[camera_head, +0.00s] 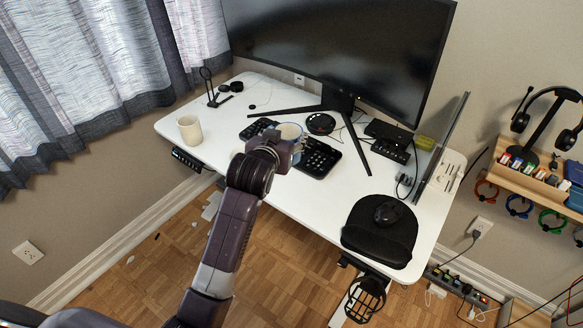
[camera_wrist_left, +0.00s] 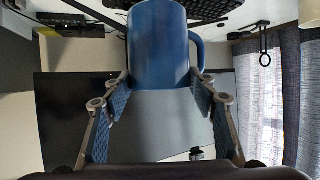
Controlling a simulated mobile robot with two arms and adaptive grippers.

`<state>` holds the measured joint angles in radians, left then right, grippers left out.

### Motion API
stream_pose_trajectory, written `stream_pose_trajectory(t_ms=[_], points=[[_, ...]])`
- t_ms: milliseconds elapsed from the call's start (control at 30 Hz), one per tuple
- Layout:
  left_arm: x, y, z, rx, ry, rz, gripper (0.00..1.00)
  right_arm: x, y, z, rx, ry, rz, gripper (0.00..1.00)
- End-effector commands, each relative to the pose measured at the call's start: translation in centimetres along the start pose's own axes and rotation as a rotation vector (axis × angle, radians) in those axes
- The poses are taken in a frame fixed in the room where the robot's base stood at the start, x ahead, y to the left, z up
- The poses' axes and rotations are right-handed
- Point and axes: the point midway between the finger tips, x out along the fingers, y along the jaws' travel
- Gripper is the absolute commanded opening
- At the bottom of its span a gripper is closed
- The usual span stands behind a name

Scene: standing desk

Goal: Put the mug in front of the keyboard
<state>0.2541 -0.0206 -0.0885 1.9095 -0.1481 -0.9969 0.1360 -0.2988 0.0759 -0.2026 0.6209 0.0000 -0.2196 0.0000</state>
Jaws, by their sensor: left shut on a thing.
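A blue mug (camera_wrist_left: 158,42) with a handle on its right fills the upper middle of the left wrist view. My left gripper (camera_head: 296,143) is shut on it, with one finger at each side. In the head view the same mug (camera_head: 290,129) shows its open top just beyond the gripper, and its lower part is hidden. The black keyboard is in two halves: the left half (camera_head: 258,129) lies left of the mug, and the right half (camera_head: 318,158) lies to its right. I cannot tell whether the mug touches the desk. My right gripper is out of view.
A cream cup (camera_head: 190,130) stands on the white desk (camera_head: 228,117) at the left. The monitor (camera_head: 340,45) and its splayed stand are behind the keyboard. A mouse (camera_head: 386,214) lies on a black pad (camera_head: 365,235) at the right. Bare desk lies between the cup and keyboard.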

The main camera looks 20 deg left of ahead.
Motion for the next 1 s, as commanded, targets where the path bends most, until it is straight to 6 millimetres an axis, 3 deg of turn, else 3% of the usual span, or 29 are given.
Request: stream_pose_trajectory(t_ms=[100, 300, 533, 733, 1000], points=[[1.3, 0.0, 3.2, 0.002, -0.003, 0.0, 0.03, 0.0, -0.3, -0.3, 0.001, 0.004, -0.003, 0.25], [3.0, 0.1, 7.1, 0.001, 0.002, 0.001, 0.03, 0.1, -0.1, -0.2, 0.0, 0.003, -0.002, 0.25], [3.8, 0.1, 9.0, 0.0, 0.003, 0.001, 0.03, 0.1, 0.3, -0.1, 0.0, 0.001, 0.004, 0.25], [5.0, 0.1, 11.8, 0.001, 0.003, 0.001, 0.03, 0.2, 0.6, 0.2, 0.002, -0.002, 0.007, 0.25], [5.2, 0.1, 12.4, 0.0, 0.006, 0.002, 0.03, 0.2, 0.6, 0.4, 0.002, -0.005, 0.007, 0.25]])
